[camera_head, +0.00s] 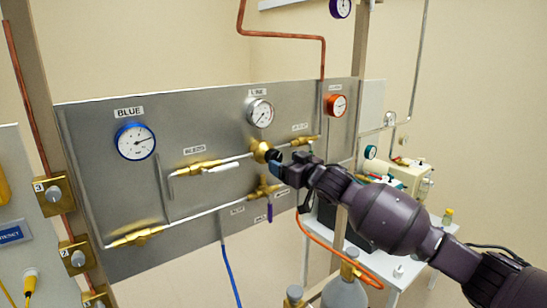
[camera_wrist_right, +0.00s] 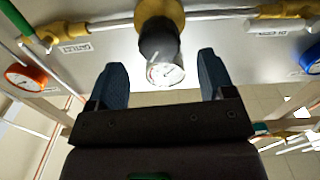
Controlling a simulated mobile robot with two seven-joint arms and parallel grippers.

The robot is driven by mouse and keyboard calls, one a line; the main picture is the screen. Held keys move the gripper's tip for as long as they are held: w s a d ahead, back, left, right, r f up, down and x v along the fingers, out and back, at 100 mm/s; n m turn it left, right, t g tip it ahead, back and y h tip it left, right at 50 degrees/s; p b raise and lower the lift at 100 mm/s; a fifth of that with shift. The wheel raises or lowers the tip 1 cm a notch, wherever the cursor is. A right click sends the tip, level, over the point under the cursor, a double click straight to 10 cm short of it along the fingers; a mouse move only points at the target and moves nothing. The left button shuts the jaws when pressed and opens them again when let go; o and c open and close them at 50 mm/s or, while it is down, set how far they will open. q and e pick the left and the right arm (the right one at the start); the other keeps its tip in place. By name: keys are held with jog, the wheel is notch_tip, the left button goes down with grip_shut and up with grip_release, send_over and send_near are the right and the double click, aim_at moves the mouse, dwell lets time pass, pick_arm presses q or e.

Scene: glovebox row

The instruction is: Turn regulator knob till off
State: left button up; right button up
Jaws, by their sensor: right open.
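The regulator is a round brass body (camera_head: 260,148) on the grey metal panel (camera_head: 95,200), below the LINE gauge (camera_head: 260,113). Its black knob (camera_head: 273,156) faces my right gripper (camera_head: 280,168) and is partly hidden by it in the head view. In the right wrist view the black knob (camera_wrist_right: 158,40) sticks out from the brass body (camera_wrist_right: 160,10). My right gripper (camera_wrist_right: 163,78) is open, with one blue finger on each side of the gap and nothing held. The knob lies ahead of the gap, roughly centred; I cannot tell any contact. My left gripper is not in view.
A blue gauge (camera_head: 135,141) and an orange gauge (camera_head: 336,105) sit on the panel. Brass valves and pipes run beside the regulator, with a purple-handled valve (camera_head: 269,212) below. A white table (camera_head: 398,268) with equipment stands at right, and an orange hose (camera_head: 325,246) hangs below my arm.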

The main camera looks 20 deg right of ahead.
aim_at(277, 158)
jog(key=shift+x, duration=2.8)
jog(key=c, duration=0.9)
